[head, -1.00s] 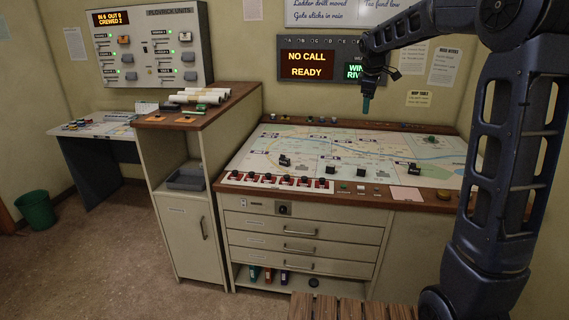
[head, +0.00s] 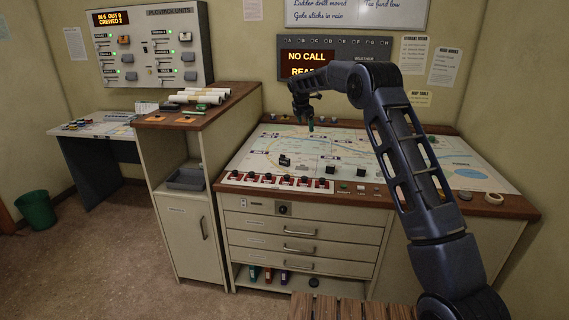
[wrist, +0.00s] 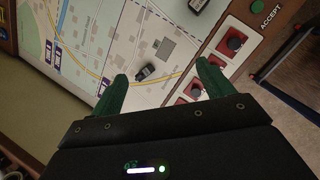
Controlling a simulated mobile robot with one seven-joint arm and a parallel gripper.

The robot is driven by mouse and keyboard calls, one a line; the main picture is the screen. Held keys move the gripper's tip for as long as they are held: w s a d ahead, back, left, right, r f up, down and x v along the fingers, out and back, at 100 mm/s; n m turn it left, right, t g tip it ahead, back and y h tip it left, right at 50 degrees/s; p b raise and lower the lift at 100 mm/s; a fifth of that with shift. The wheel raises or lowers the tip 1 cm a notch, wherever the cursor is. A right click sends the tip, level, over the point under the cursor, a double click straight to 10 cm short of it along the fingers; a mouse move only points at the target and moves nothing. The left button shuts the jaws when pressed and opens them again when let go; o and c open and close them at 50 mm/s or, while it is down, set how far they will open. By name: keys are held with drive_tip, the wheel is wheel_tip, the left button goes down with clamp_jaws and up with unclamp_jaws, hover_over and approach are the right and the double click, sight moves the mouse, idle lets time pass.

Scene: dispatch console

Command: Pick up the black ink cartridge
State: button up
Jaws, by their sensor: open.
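I cannot single out the black ink cartridge with certainty. Small black pieces stand on the map desk: one at left (head: 285,160), one in the middle (head: 330,169) and one right of it (head: 358,171). A dark round item (head: 314,282) lies on the low shelf under the drawers, too small to identify. My gripper (head: 310,126) is over the map's back-left part, pointing down, open and empty. In the wrist view its green fingers (wrist: 162,69) are spread, with a small black piece (wrist: 147,72) on the map seen between them, apart from both.
A row of red switches with black knobs (head: 277,179) lines the map desk's (head: 230,185) front edge. A tape roll (head: 494,198) lies at its right. Coloured upright items (head: 268,275) stand on the low shelf.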

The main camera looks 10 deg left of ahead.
sight(284, 157)
drive_tip(key=w+a+f+n, duration=0.3)
drive_tip(key=a+f+n, duration=0.2)
drive_tip(key=a+f, duration=0.9)
drive_tip(key=shift+d+x, duration=0.25)
drive_tip(key=shift+x, duration=1.7)
drive_tip(key=shift+d+x, duration=0.25)
drive_tip(key=shift+x, duration=1.65)
drive_tip(key=shift+d+x, duration=0.25)
drive_tip(key=shift+x, duration=1.7)
drive_tip(key=shift+w+r, duration=0.15)
drive_tip(key=shift+r, duration=0.05)
drive_tip(key=c, duration=1.1)
drive_tip(key=shift+r, duration=0.1)
